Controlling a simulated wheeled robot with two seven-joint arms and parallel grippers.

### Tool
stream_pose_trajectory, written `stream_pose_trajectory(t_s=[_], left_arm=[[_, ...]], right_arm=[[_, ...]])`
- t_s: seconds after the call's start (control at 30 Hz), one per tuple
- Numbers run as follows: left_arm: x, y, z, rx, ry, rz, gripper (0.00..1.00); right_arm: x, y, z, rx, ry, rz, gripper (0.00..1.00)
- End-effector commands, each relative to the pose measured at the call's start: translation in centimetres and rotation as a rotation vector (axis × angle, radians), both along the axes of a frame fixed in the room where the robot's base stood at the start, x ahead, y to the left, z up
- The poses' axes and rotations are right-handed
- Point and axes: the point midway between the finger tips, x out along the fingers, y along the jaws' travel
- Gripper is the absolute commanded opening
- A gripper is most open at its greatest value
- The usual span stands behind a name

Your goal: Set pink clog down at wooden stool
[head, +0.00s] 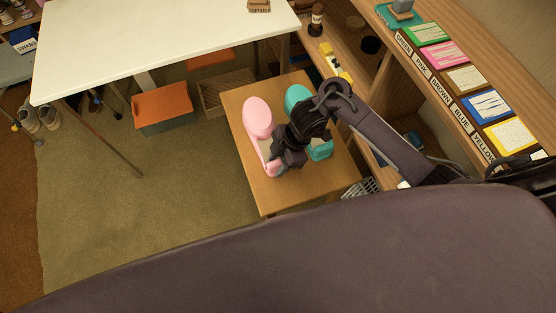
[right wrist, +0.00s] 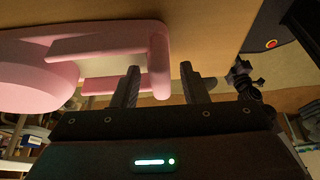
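The pink clog (head: 257,118) is on the wooden stool (head: 300,188), at the left part of its top, beside a teal clog. My right gripper (head: 279,168) is low over the stool at the near end of the pink clog and partly covers it. In the right wrist view the two fingers (right wrist: 162,84) are spread apart. The clog's pink end (right wrist: 158,65) shows between them, with a visible gap to the right finger. Whether the left finger touches the clog, I cannot tell. My left gripper is not in view.
The teal clog (head: 297,98) is partly hidden behind my right gripper. A white table (head: 160,45) stands at the back left, with an orange-lidded box (head: 162,106) below. A wooden shelf with coloured, labelled cards (head: 465,79) is on the right. The carpet left of the stool is clear.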

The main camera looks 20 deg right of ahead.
Motion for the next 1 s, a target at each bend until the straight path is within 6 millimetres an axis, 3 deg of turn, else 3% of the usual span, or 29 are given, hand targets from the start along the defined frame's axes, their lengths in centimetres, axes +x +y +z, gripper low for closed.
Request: stream_pose_trajectory(t_s=[0.17, 0.7, 1.0], left_arm=[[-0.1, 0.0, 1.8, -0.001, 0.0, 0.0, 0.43], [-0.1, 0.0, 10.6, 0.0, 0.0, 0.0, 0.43], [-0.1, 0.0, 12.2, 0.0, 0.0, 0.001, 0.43]], right_arm=[[0.0, -0.5, 1.8, 0.0, -0.001, 0.0, 0.4], [0.1, -3.7, 9.9, -0.001, -0.001, -0.001, 0.4], [0.1, -4.5, 11.3, 0.0, 0.0, 0.0, 0.4]])
